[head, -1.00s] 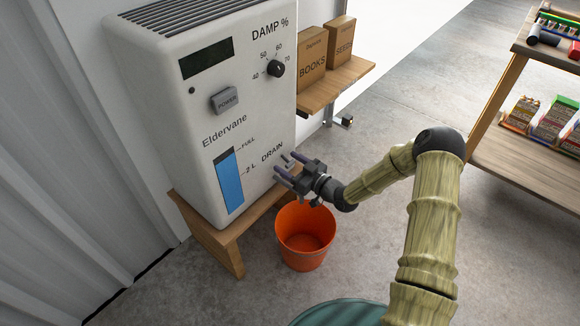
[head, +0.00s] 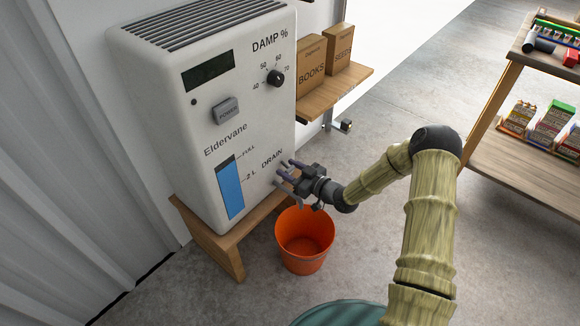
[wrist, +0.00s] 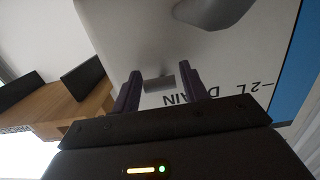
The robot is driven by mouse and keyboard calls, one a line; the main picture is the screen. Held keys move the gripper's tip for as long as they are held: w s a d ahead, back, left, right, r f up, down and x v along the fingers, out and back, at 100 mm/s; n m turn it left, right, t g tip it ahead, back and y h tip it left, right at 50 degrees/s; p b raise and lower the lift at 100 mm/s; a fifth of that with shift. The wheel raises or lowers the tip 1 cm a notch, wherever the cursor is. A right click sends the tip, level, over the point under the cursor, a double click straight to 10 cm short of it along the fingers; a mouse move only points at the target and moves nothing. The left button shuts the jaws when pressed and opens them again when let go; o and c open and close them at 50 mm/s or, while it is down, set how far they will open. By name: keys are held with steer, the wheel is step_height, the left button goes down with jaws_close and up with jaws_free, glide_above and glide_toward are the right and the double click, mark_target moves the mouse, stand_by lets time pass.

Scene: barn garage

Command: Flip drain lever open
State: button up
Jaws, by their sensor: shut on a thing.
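The white Eldervane dehumidifier (head: 220,120) stands on a wooden stand, with its DRAIN label low on the right of its front. My gripper (head: 287,170) is at the front just beside that label. In the wrist view, the dark purple fingers of my gripper (wrist: 161,84) stand on either side of a small grey piece, the drain lever (wrist: 159,83), and are shut on it. A larger grey rounded part (wrist: 214,9), probably the drain spout, shows at that view's top edge. In the head view, my gripper largely hides the lever.
An orange bucket (head: 304,256) stands on the floor below my gripper. The wooden stand (head: 222,246) carries the dehumidifier. A shelf (head: 340,92) with two boxes is behind to the right; a shelving unit (head: 494,100) stands at far right. The floor between is clear.

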mark_target(290, 168)
steer(key=r+g+h+p, duration=0.1)
steer(key=h+p, duration=0.1)
steer(key=p, duration=0.3)
steer(key=shift+r+g, duration=0.3)
steer(key=shift+r, duration=0.1)
steer(key=r+g+h+p, duration=0.1)
steer(key=h+p, duration=0.1)
steer(key=p, duration=0.3)
steer(key=shift+g, duration=0.4)
steer(key=h+p, duration=0.1)
steer(key=p, duration=0.1)
steer(key=g+h+p, duration=0.1)
steer(key=shift+r+p, duration=0.3)
steer(key=shift+p, duration=0.05)
steer(key=shift+g+h+p, duration=0.5)
steer(key=shift+p, duration=0.3)
steer(key=shift+f, duration=0.1)
steer(key=o, duration=0.9)
